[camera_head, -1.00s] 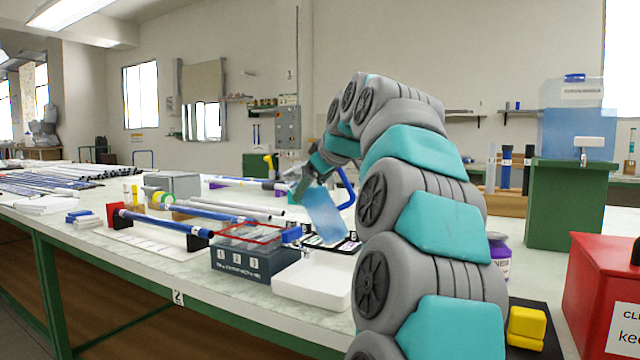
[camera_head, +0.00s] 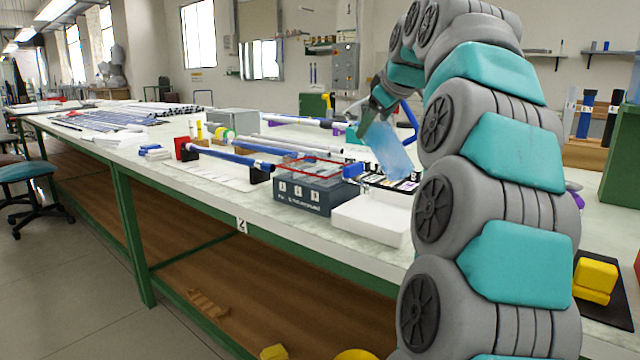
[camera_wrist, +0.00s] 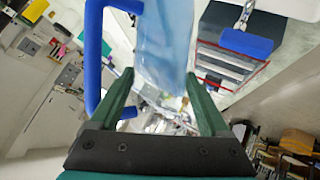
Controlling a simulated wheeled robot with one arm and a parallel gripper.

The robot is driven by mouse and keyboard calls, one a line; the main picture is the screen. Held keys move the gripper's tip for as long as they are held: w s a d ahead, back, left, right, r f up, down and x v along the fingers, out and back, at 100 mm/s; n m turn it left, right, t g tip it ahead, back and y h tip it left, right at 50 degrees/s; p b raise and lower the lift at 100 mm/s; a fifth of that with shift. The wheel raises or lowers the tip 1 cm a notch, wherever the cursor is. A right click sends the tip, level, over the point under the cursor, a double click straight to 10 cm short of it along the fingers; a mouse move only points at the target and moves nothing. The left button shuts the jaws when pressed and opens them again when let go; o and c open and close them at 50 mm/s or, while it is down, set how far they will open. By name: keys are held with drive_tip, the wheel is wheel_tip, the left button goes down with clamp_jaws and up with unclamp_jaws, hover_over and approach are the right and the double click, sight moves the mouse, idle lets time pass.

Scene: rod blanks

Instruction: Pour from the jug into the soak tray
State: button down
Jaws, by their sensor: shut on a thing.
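The jug (camera_head: 391,152) is a translucent light-blue vessel with a blue handle (camera_head: 410,122). My gripper (camera_head: 374,114) is shut on it and holds it tilted above the bench. In the wrist view the jug (camera_wrist: 165,45) sits between the fingers of my gripper (camera_wrist: 158,80), its handle to the left. A shallow white tray (camera_head: 372,222), likely the soak tray, stands at the bench's front edge, below the jug and a little left in the head view. I see no stream of liquid. The tray's inside is largely hidden.
A blue rod (camera_head: 232,156) lies on supports further left. A dark strip with small items lies behind the tray.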

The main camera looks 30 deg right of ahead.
drive_tip(key=shift+f+n+g+h+p, duration=0.2)
drive_tip(key=shift+n+g+h+p, duration=0.5)
drive_tip(key=shift+g+h+p, duration=0.15)
idle(1.9)
drive_tip(key=shift+f+n+g+h+p, duration=0.35)
drive_tip(key=shift+f+n+g+h, duration=0.25)
drive_tip(key=shift+h, duration=0.25)
idle(2.4)
drive_tip(key=shift+w+a+r+g+h+p, duration=0.15)
drive_tip(key=shift+r+g+h+p, duration=0.15)
drive_tip(key=shift+p, duration=0.55)
idle(1.1)
